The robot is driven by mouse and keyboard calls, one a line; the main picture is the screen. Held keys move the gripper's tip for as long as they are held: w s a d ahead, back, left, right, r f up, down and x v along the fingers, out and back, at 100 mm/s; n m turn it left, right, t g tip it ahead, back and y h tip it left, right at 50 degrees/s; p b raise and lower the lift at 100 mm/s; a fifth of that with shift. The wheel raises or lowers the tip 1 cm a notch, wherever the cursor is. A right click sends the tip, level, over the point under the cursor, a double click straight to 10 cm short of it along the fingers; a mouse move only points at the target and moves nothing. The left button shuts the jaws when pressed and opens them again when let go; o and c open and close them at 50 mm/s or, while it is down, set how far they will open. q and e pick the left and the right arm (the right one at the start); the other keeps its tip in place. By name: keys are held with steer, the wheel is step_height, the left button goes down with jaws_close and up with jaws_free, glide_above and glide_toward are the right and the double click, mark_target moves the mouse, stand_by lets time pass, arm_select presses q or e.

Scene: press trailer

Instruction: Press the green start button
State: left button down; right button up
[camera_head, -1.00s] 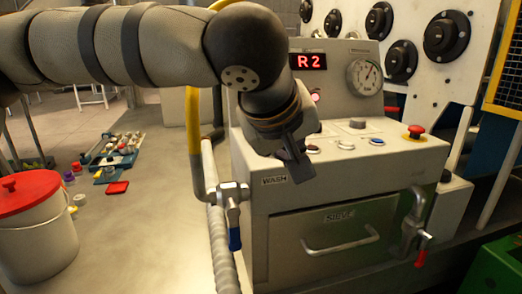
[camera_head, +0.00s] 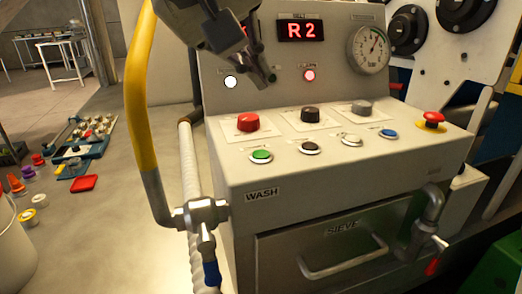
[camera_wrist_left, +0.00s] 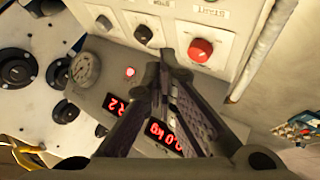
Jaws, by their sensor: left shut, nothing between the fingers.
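The green button (camera_head: 261,156) sits at the left end of the front row on the console's sloping top, above the WASH label, and is uncovered. A red knob (camera_head: 248,122) stands just behind it; the wrist view shows a red knob (camera_wrist_left: 200,50) near a START label. My left gripper (camera_head: 268,78) is shut and empty, in front of the upright display panel, above and behind the green button and apart from it. Its fingers also show in the left wrist view (camera_wrist_left: 163,62). My right gripper is not in view.
Black (camera_head: 309,148), white (camera_head: 350,140) and blue (camera_head: 388,133) buttons share the front row. A red emergency button (camera_head: 432,119) is at right. A yellow-sleeved pipe (camera_head: 142,90) with a valve rises left of the console. Tools lie on the floor at left.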

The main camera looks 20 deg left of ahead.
mark_target(256, 152)
arm_select(q)
step_height(256, 152, down, 8)
steer(key=shift+f, duration=0.1)
stand_by(0.4)
steer(key=shift+f, duration=0.15)
stand_by(1.1)
steer(key=shift+f, duration=0.3)
steer(key=shift+f, duration=0.4)
stand_by(0.7)
steer(key=shift+r, duration=0.85)
steer(key=shift+r, duration=0.1)
steer(key=shift+r, duration=2.4)
